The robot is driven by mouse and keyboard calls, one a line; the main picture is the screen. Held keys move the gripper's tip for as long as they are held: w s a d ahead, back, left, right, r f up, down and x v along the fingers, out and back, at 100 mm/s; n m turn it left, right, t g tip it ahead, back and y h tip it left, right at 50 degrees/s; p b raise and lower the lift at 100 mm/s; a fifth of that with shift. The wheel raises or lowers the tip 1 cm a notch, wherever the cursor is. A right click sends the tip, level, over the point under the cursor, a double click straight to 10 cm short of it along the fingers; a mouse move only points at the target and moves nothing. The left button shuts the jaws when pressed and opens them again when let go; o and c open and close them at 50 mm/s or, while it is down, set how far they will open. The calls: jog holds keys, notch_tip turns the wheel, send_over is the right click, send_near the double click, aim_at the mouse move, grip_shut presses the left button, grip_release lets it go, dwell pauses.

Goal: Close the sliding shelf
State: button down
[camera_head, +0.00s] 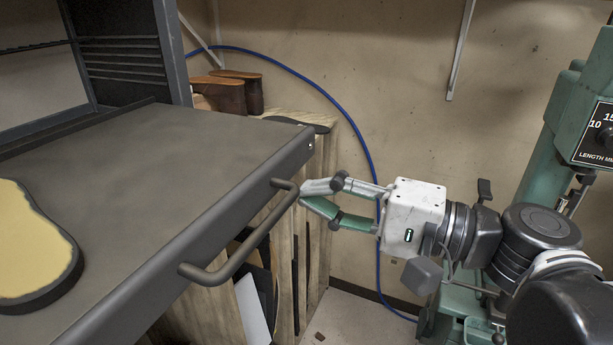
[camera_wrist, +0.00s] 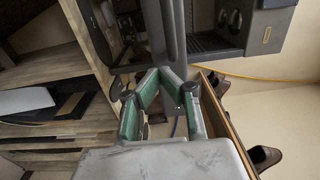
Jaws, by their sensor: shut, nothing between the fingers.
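The sliding shelf (camera_head: 150,150) is a flat dark grey tray that sticks out of a dark cabinet in the head view. A bar handle (camera_head: 237,257) runs along its front edge. My gripper (camera_head: 302,193) is right of the shelf, with its fingertips at or very near the far end of the handle. In the wrist view my gripper (camera_wrist: 168,76) has its fingers bent together and empty, with a grey bar that looks like the handle (camera_wrist: 173,35) just beyond the tips. I cannot tell whether they touch.
A tan sole-shaped piece (camera_head: 32,240) lies on the shelf. Wooden shelving (camera_head: 318,225) stands below and behind it, with brown shoes or boots (camera_head: 222,94) on top. A blue hose (camera_head: 340,108) hangs along the wall. A green machine (camera_head: 570,130) stands at the right.

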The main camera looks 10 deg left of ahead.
jog(key=shift+x, duration=1.4)
jog(key=shift+a, duration=0.1)
